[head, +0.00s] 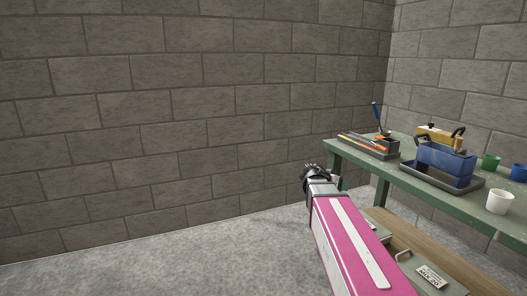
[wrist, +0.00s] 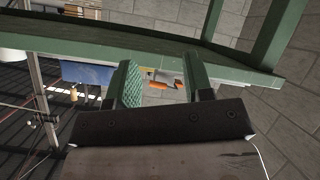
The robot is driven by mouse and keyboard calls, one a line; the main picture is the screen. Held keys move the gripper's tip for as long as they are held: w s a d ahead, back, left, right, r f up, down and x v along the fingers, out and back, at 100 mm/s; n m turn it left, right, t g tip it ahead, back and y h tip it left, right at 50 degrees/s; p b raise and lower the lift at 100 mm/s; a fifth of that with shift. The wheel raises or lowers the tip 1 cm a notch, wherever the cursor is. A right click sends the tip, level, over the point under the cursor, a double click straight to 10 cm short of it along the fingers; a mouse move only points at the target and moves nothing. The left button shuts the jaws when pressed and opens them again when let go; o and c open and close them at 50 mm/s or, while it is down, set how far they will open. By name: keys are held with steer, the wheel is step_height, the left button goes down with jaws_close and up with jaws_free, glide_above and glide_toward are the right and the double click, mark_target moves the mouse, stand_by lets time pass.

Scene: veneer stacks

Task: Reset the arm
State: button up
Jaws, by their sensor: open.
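My arm (head: 350,245), with a pink and white link, reaches up from the bottom of the head view. My gripper (head: 312,172) is at its far end, small and dark, left of the green workbench (head: 455,208). In the wrist view my gripper (wrist: 163,78) has its two green-padded fingers apart, with nothing seen held between them. An orange and dark item (wrist: 165,84) shows beyond the gap, apart from the fingers. The green bench frame (wrist: 150,52) crosses behind them.
On the bench are a tray with tools (head: 368,148), a blue bin (head: 446,160) on a dark tray, a white cup (head: 499,201), a green cup (head: 491,162) and a blue cup (head: 519,172). A wooden lower shelf (head: 440,260) holds a case (head: 432,276). The floor (head: 200,262) at left is clear before a block wall.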

steer(key=s+a+f+n+g+y, duration=0.2)
steer(key=s+a+f+n+y, duration=0.2)
steer(key=s+f, duration=0.5)
steer(key=s+a+f+n+g+y, duration=0.2)
steer(key=s+a+f+n+y, duration=0.3)
steer(key=f, duration=0.8)
steer(key=s+a+y, duration=0.2)
steer(key=s+a, duration=0.1)
steer(key=a, duration=0.1)
steer(key=shift+s+f+g+y, duration=0.3)
steer(key=shift+s+g, duration=0.1)
